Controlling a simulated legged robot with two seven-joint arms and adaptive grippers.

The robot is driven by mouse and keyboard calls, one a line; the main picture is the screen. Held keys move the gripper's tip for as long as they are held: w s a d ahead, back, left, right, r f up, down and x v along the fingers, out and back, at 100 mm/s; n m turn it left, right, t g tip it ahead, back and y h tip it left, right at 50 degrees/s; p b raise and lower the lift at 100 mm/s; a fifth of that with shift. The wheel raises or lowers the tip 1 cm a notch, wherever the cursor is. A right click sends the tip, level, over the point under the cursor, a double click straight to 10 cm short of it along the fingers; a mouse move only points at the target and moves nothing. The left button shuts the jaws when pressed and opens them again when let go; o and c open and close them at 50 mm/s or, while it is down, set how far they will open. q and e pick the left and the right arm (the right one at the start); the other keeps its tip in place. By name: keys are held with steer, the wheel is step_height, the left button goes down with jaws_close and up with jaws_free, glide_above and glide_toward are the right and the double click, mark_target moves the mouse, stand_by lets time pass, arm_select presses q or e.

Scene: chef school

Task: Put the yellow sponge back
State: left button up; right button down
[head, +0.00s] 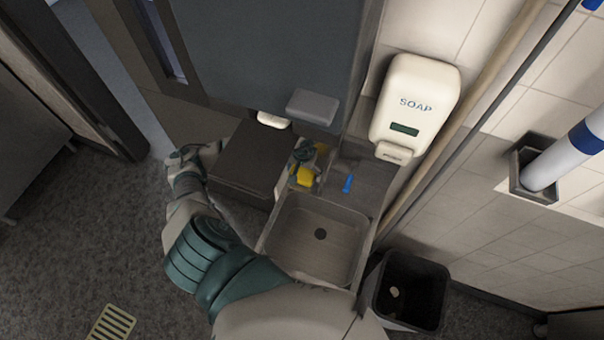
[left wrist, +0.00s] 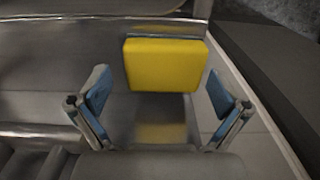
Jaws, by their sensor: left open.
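The yellow sponge (head: 305,177) lies at the edge of the metal sink (head: 352,262), on its upper left side in the head view. In the left wrist view the sponge (left wrist: 165,65) is a yellow block, with its reflection on the metal below it. My left gripper (head: 303,152) is just above the sponge in the head view, small and partly hidden. In the wrist view its two blue-padded fingers (left wrist: 158,100) are spread apart, one on each side of the sponge, with gaps showing. The gripper holds nothing. My right gripper is out of view.
A dark box-like surface (head: 255,160) stands left of the sponge. A soap dispenser (head: 413,100) hangs on the tiled wall. A small blue item (head: 348,183) lies behind the sink. A dark bin (head: 375,290) stands right of it. The sink basin looks empty.

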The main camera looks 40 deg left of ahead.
mark_target(302, 174)
arm_select(q)
step_height(302, 174, up, 10)
steer(key=shift+b, duration=0.4)
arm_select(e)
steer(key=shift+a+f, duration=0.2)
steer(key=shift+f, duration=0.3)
arm_select(q)
steer(key=shift+a, duration=0.15)
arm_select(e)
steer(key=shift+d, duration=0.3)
